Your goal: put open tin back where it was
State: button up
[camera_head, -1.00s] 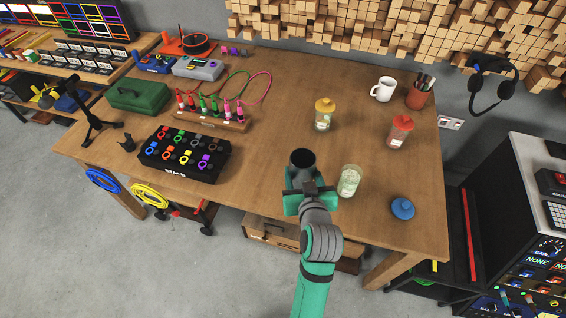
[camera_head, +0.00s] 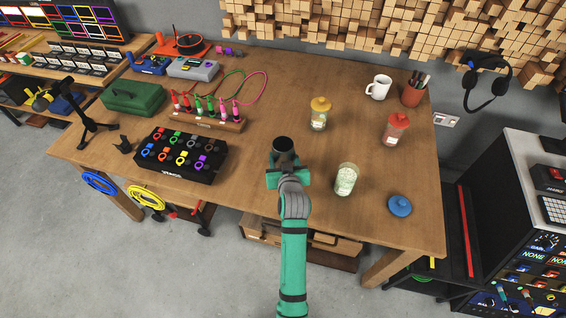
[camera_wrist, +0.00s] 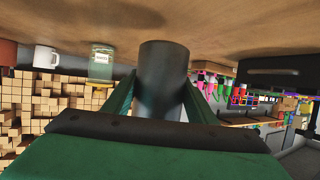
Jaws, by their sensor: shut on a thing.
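A dark grey open tin (camera_head: 283,144) is in my gripper (camera_head: 285,162), over the front middle of the wooden table (camera_head: 240,190). In the head view I look into its round, dark mouth, and it looks about upright. In the wrist view the tin (camera_wrist: 163,75) stands between the two green fingers of my gripper (camera_wrist: 160,100), which is shut on it. The wrist picture is upside down, with the tabletop (camera_wrist: 230,25) along its top. I cannot tell whether the tin touches the table. My gripper hides its lower part in the head view.
An open glass jar (camera_head: 346,180) stands to the right, with a blue lid (camera_head: 400,205) beyond it. Yellow-lidded (camera_head: 319,115) and red-lidded (camera_head: 396,130) jars stand farther back. A black box with coloured knobs (camera_head: 180,155) is to the left. The table between is clear.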

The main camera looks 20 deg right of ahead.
jog(key=shift+w+f, duration=0.15)
jog(key=shift+f, duration=1.5)
jog(key=shift+f, duration=0.1)
jog(key=o, duration=1.3)
